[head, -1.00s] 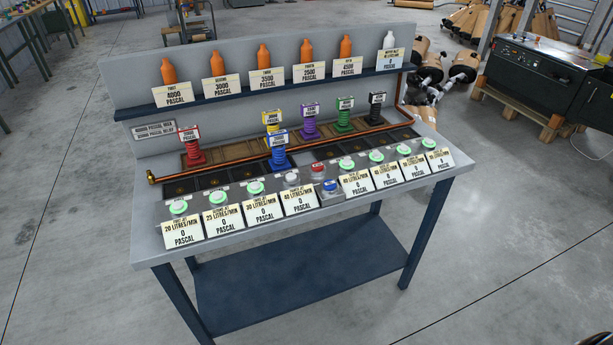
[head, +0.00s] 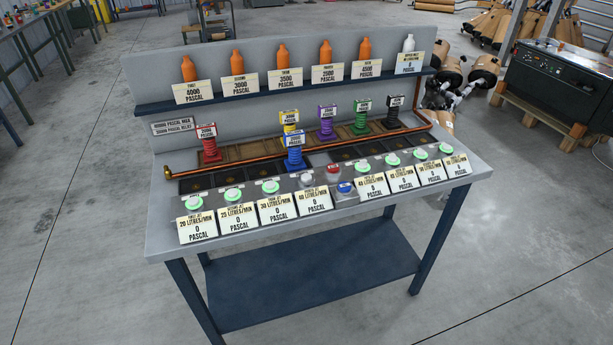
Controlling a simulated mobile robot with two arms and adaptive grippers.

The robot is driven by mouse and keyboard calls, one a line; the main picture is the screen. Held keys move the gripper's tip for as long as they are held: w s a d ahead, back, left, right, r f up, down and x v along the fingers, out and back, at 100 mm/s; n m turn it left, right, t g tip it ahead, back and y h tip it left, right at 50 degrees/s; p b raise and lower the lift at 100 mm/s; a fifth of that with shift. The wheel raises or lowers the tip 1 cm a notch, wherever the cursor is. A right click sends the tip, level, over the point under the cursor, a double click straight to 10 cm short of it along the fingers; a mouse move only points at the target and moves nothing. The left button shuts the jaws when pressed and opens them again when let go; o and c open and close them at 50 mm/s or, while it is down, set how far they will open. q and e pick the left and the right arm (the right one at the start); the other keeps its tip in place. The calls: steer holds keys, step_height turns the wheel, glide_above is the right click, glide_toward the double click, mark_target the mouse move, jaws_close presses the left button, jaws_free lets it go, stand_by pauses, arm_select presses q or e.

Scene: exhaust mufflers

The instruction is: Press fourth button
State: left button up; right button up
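A row of round buttons runs along the front of the grey bench (head: 240,240). From the left, the first (head: 195,203), second (head: 233,194) and third (head: 270,186) glow green. The fourth button (head: 307,180) is pale grey-white and unlit, behind a card reading 40 litres/min and 0 Pascal (head: 314,202). A red button (head: 333,171) and a blue button (head: 346,188) sit just right of it. Several more green-lit buttons (head: 392,159) continue to the right. Neither of my grippers is in view.
Coloured springs, such as a blue one (head: 294,155) and a red one (head: 209,152), stand behind the buttons. Orange bottles (head: 282,65) line the dark shelf. A dark machine (head: 559,88) stands at the right. The floor before the bench (head: 500,290) is clear.

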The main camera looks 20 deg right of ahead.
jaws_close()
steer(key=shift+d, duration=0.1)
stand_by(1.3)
